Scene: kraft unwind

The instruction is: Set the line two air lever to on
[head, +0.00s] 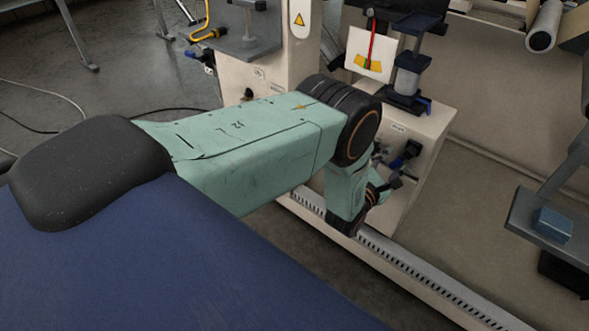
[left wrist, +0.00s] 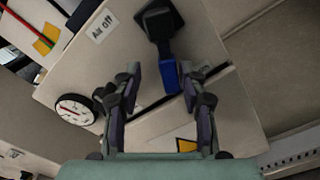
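An air lever with a black hub (left wrist: 158,22) and a blue handle (left wrist: 170,77) is on the cream machine panel. The handle points down toward my left gripper in the left wrist view. My left gripper (left wrist: 162,76) is open, its fingertips on either side of the handle's end, nearer the right finger; contact cannot be told. An "Air off" label (left wrist: 102,26) is left of the hub; a second label by the right finger is mostly hidden. In the head view the lever (head: 410,150) is just beyond my left gripper (head: 393,178). My right gripper is out of view.
A round gauge (left wrist: 75,109) is left of the fingers. A slotted rail (head: 400,264) runs below. A yellow hose (head: 207,33) and another blue part (head: 190,55) are at the upper left.

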